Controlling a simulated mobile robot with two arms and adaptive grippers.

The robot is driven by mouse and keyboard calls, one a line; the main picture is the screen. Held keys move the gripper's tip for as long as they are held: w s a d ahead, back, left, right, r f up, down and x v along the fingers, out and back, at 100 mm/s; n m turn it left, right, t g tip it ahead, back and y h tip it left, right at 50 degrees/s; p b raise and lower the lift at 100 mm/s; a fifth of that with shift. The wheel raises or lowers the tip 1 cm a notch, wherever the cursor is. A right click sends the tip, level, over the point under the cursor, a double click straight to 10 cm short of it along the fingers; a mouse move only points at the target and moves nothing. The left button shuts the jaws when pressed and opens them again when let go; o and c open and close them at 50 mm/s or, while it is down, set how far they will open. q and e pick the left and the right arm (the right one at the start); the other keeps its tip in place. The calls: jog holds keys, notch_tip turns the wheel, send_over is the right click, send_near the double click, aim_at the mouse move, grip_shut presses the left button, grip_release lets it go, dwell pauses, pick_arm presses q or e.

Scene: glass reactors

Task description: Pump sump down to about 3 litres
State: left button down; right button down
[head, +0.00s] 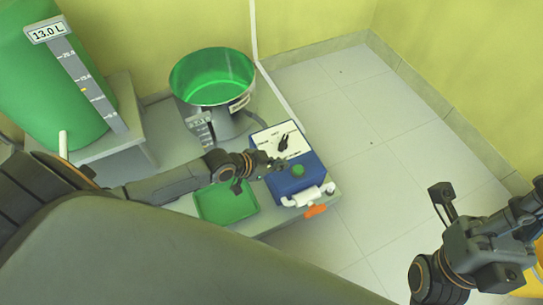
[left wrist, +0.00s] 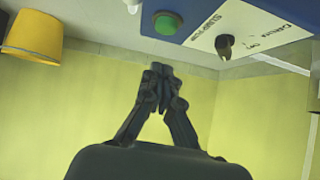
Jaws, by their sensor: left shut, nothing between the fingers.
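The blue pump box (head: 290,184) has a white panel (head: 265,140), a black knob (head: 283,144) and a green button (head: 298,170). The button (left wrist: 167,22) and knob (left wrist: 224,46) also show in the left wrist view. My left gripper (head: 278,163) is shut and empty, close to the box beside the button; contact is unclear. My right gripper (head: 441,200) is at the right, away from the pump.
A green tank (head: 45,80) with a scale reading 13.0 L stands on a grey stand at the left. A green tray (head: 226,203) lies left of the pump. White piping with an orange handle (head: 315,211) is at the pump's front.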

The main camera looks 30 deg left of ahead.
pick_arm(q)
jog(key=shift+p+v, duration=0.55)
jog(key=shift+v, duration=1.25)
jog(key=shift+w+r, duration=0.1)
